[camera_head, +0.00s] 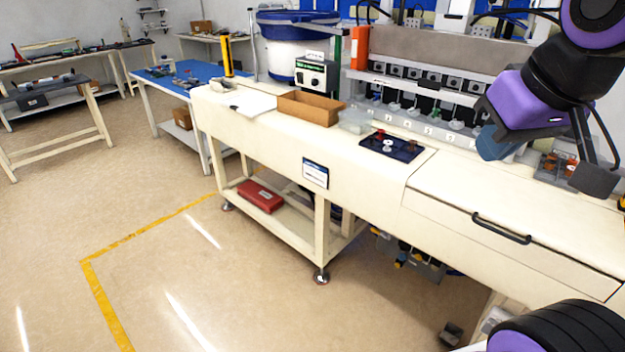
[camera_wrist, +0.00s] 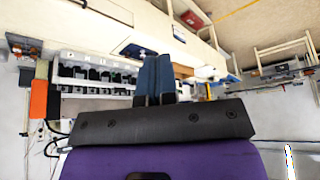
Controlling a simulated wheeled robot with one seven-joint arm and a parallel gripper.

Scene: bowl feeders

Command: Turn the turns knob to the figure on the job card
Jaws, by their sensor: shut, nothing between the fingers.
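My gripper (camera_head: 495,143) is at the right in the head view, above the bench and right of the dark blue panel. Its two blue fingers (camera_wrist: 155,76) lie together in the wrist view, shut and empty, touching no knob. A control box (camera_head: 316,75) with a green-lit display and small front knobs stands at the back of the bench. I cannot tell which knob is the turns knob. A card with a blue header (camera_head: 315,173) hangs on the bench front; its figures are unreadable.
A brown open tray (camera_head: 310,108), a clear box (camera_head: 355,121) and white paper (camera_head: 252,104) lie on the bench. A row of feeder units (camera_head: 425,105) stands behind. A drawer handle (camera_head: 500,229) sticks out in front. The floor at left is clear.

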